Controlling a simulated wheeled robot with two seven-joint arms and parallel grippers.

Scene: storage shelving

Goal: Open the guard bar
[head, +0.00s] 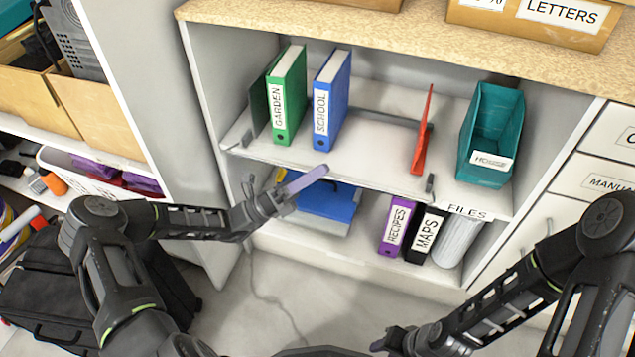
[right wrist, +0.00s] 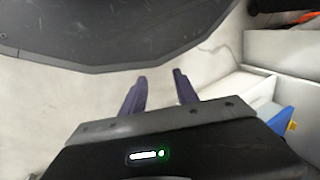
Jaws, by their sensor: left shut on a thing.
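My left gripper (head: 318,172) is at the front edge of the middle shelf (head: 380,177), left of centre. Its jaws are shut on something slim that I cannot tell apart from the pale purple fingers. I cannot make out a guard bar for certain. A grey bar (head: 385,117) lies across the shelf behind the binders, partly hidden by the blue one.
On the shelf stand a green binder (head: 289,97), a blue binder (head: 331,102), a tilted red item (head: 421,140) and a teal holder (head: 488,125). Below are a blue item (head: 330,203), purple binder (head: 394,228) and black binder (head: 424,236). The floor in front is mostly clear.

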